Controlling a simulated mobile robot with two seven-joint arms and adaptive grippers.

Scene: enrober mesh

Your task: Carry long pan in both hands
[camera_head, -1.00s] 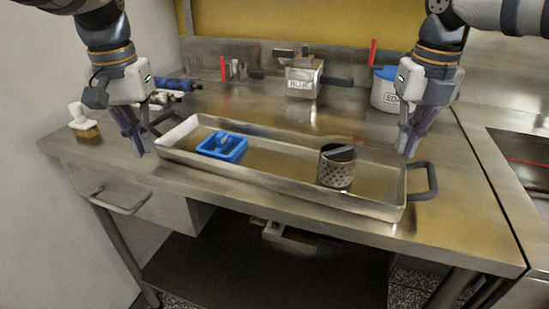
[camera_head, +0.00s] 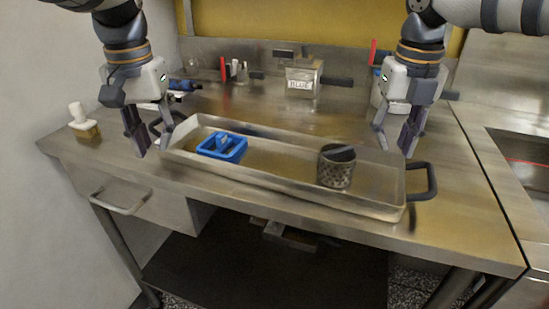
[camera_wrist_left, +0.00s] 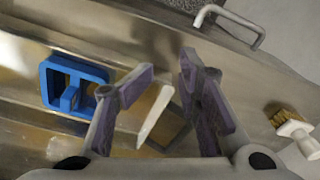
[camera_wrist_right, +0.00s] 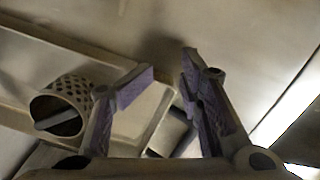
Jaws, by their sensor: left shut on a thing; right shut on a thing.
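The long pan (camera_head: 268,198) is a shallow metal tray lying across the worktop. Its left handle (camera_head: 156,128) is partly hidden behind my left gripper; its dark right handle (camera_head: 431,182) shows clearly. A blue square frame (camera_head: 221,147) and a perforated metal cylinder (camera_head: 335,170) sit in the pan. My left gripper (camera_head: 152,138) is above the pan's left end, fingers apart; the handle shows beyond them in the left wrist view. My right gripper (camera_head: 394,145) is above the pan's right end, fingers apart; no object shows held between either pair of fingertips.
A white-handled brush (camera_head: 82,121) stands on the worktop at far left. A labelled metal box (camera_head: 302,78) stands at the back, and a white tub is partly hidden behind my right gripper. A sink (camera_head: 525,160) lies at far right.

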